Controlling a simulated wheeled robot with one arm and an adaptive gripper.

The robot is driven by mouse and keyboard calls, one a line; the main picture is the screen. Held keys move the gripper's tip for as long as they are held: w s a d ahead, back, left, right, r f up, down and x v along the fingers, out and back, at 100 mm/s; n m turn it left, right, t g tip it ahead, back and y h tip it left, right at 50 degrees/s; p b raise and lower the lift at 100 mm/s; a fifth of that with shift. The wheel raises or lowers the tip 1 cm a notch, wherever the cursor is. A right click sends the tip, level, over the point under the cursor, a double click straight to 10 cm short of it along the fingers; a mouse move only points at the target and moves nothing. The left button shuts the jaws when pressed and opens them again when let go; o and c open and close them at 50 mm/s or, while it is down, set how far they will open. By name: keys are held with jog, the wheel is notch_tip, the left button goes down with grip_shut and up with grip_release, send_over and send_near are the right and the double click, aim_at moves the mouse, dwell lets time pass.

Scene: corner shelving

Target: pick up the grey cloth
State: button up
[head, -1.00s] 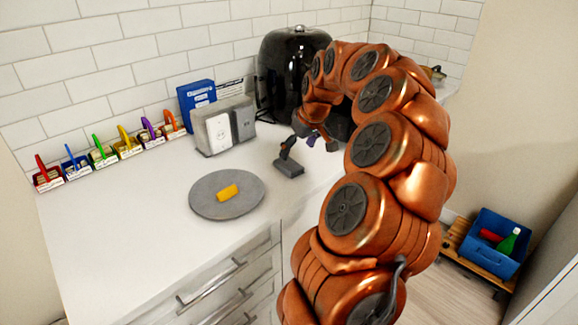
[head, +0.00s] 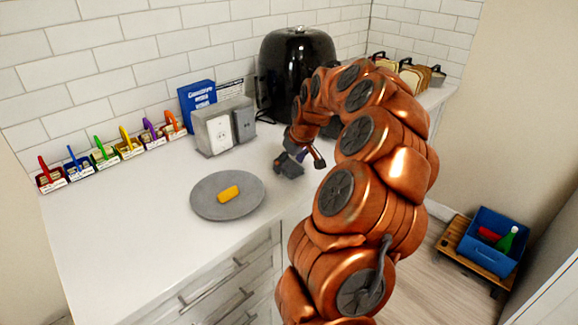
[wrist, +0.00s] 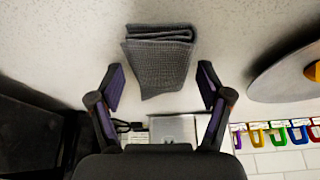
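The grey cloth (wrist: 158,62) lies folded on the white counter, with a waffle-like texture. In the wrist view it sits ahead of my gripper (wrist: 161,80), its near end between the two spread fingers. The fingers are open and apart from it on both sides. In the head view my gripper (head: 301,158) is low over the counter at the cloth (head: 287,169), which it partly hides. I cannot tell the exact height of the fingers above the counter.
A grey plate (head: 207,208) with a yellow sponge-like block (head: 228,194) is left of the cloth. Behind stand a grey-and-white box (head: 224,126) and a black appliance (head: 296,75). Small coloured bins (head: 105,155) line the wall. The counter's front left is clear.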

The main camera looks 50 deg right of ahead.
aim_at(290, 162)
jog(key=c, duration=0.5)
jog(key=shift+o, duration=0.2)
jog(key=shift+r+b, duration=0.55)
jog(key=shift+r, duration=1.15)
jog(key=s+a+b, duration=0.1)
jog(key=s+a, duration=0.1)
jog(key=a, duration=0.2)
jog(key=s+a+r+b, duration=0.1)
jog(key=s+a, duration=0.2)
jog(key=a, duration=0.2)
jog(key=s+a+b, duration=0.1)
jog(key=s+a, duration=0.2)
jog(key=a, duration=0.2)
jog(key=shift+r, duration=0.3)
